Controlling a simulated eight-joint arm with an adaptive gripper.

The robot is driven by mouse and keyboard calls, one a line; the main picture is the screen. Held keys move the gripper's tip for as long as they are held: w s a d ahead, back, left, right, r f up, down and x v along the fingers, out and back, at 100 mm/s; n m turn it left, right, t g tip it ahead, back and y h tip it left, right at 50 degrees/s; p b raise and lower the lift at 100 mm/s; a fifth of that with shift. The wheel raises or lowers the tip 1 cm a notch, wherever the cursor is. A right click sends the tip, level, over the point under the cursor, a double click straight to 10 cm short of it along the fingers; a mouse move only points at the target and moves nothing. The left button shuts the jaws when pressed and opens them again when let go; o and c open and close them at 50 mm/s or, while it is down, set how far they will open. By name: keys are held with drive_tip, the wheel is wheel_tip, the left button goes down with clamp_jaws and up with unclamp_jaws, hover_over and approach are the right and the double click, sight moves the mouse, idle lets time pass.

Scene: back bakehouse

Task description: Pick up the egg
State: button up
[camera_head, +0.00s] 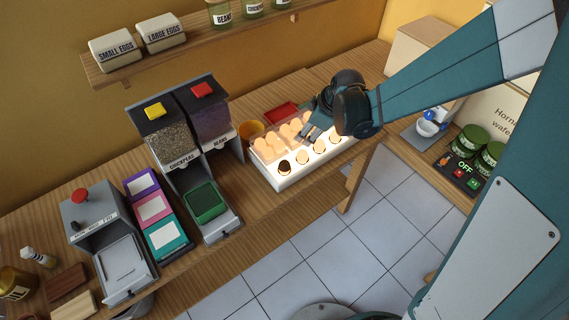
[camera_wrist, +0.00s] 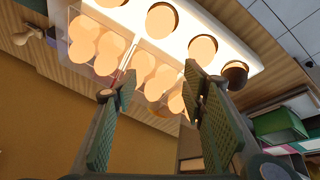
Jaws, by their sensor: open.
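Several eggs sit in a row on a glowing white light box (camera_head: 282,184); one egg (camera_head: 302,158) glows pale and the leftmost egg (camera_head: 285,167) is dark. More eggs (camera_head: 268,146) lie in a clear bin behind the row. My gripper (camera_head: 308,136) is over the bin and the back of the box, hiding some eggs. In the wrist view, my gripper (camera_wrist: 160,72) is open with its two green pads apart; binned eggs (camera_wrist: 145,65) show between and beyond them. A row egg (camera_wrist: 203,49) and the dark egg (camera_wrist: 235,75) are beside the right finger. The pads appear empty.
Two dispensers (camera_head: 180,125) with a green tray (camera_head: 205,202) stand left of the light box. A shelf (camera_head: 200,48) runs above. Bare counter (camera_head: 250,205) lies in front.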

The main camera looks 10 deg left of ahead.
sight(284, 162)
drive_tip(key=s+a+g+h, duration=0.1)
drive_tip(key=s+a, duration=0.1)
drive_tip(key=s, duration=0.1)
drive_tip(key=s+a+g+h, duration=0.1)
drive_tip(key=s+a, duration=0.1)
drive_tip(key=s, duration=0.1)
drive_tip(key=s+a+r+g+h, duration=0.1)
drive_tip(key=s+a, duration=0.1)
drive_tip(key=s, duration=0.1)
drive_tip(key=shift+s+a+p, duration=0.3)
drive_tip(key=shift+a+p, duration=0.05)
drive_tip(key=shift+p, duration=0.05)
drive_tip(key=shift+s+a+r+h, duration=0.1)
drive_tip(key=shift+s+a+h, duration=0.05)
drive_tip(key=shift+s, duration=0.2)
drive_tip(key=shift+s+a+r+h, duration=0.1)
drive_tip(key=shift+s+h, duration=0.05)
drive_tip(key=shift+s, duration=0.2)
drive_tip(key=shift+f, duration=0.15)
drive_tip(key=shift+f, duration=1.2)
drive_tip(key=shift+f, duration=0.1)
drive_tip(key=shift+d+f+b, duration=0.15)
drive_tip(key=shift+f+b, duration=0.2)
drive_tip(key=shift+f, duration=2.15)
drive_tip(key=c, duration=0.7)
